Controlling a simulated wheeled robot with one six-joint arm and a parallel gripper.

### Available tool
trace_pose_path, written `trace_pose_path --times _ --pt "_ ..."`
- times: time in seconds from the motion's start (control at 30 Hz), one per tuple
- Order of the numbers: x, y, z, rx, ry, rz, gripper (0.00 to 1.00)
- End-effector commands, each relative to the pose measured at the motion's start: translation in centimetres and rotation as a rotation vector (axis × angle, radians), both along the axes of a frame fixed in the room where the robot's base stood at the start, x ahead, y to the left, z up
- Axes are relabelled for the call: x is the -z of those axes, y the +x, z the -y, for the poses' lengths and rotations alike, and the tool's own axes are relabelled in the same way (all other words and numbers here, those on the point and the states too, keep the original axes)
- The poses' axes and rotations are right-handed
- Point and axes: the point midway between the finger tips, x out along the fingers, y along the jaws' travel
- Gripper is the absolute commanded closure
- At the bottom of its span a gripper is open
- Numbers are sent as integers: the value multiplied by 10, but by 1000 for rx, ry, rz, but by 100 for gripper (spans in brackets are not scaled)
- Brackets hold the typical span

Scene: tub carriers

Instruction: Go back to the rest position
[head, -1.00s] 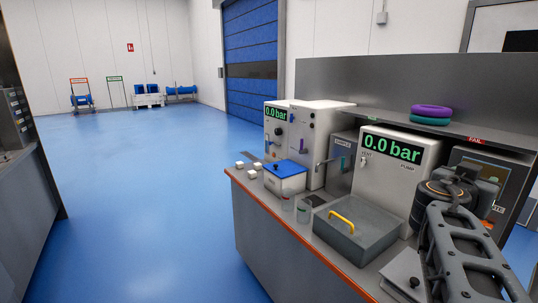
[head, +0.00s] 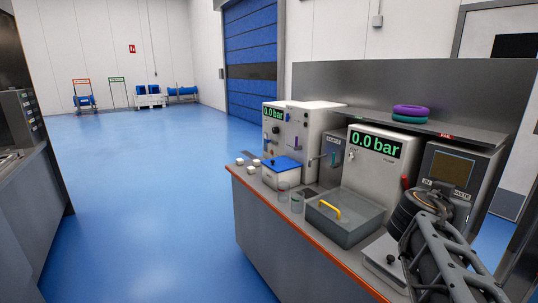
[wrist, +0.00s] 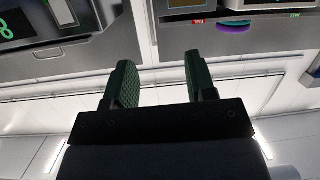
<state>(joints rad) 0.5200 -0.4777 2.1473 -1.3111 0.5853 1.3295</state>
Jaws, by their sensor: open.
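My gripper (wrist: 160,78) shows in the wrist view with its two green fingers apart and nothing between them. That view is tilted, with the equipment along its top edge and a pale surface behind the fingers. In the head view my arm is at the lower right, in front of the right end of the bench; the fingertips cannot be made out there.
The bench (head: 290,240) carries two gauge boxes reading 0.0 bar (head: 375,150), a grey box with a yellow handle (head: 345,225), a blue-lidded tub (head: 281,172) and clear cups (head: 297,203). Purple and green rings (head: 409,113) lie on the shelf. The blue floor (head: 150,180) is clear.

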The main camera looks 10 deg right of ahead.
Motion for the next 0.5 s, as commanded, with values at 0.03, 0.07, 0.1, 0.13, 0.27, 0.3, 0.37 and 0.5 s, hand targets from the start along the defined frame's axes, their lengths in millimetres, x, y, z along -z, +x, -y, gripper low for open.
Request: trace_pose_path --times 0.03,0.07,0.1,0.13,0.27,0.3,0.37,0.5 --pt "5 3 -8 -20 28 -31 49" --pt "10 5 -13 -32 46 -52 49" --pt "17 6 -20 -48 70 -85 49" --pt "23 8 -27 -65 91 -110 49" --pt "51 13 -60 -156 192 -245 49" --pt "61 14 -73 -196 228 -296 49" --pt "77 13 -97 -271 288 -384 49" --pt "115 4 -164 -505 431 -604 49"
